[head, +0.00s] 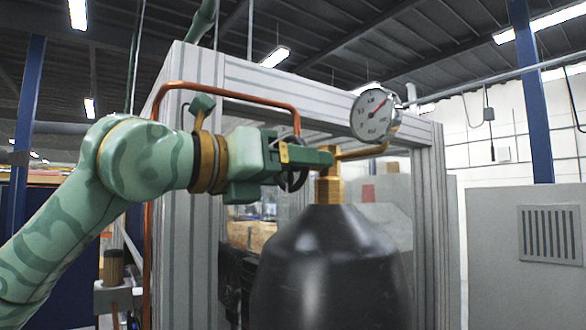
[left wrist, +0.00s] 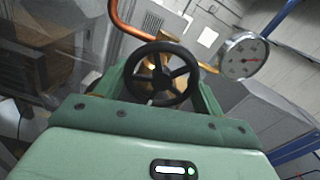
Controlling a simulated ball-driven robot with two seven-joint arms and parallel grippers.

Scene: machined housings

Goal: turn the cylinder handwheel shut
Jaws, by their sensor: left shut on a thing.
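A dark cylinder (head: 322,262) stands upright with a brass valve (head: 329,182) on its neck. The black spoked handwheel (head: 298,178) sits on the side of the valve that faces my left arm. My left gripper (head: 305,158) comes in level from the left and is shut on the handwheel, its fingers partly hiding the wheel in the head view. In the left wrist view the whole handwheel (left wrist: 163,75) shows between the two green fingers, with brass behind it. My right gripper is in neither view.
A round pressure gauge (head: 376,115) stands to the right of the valve. A copper pipe (head: 232,94) loops above my left gripper. A grey framed enclosure (head: 200,190) surrounds the cylinder, and a grey cabinet (head: 495,250) stands at the right.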

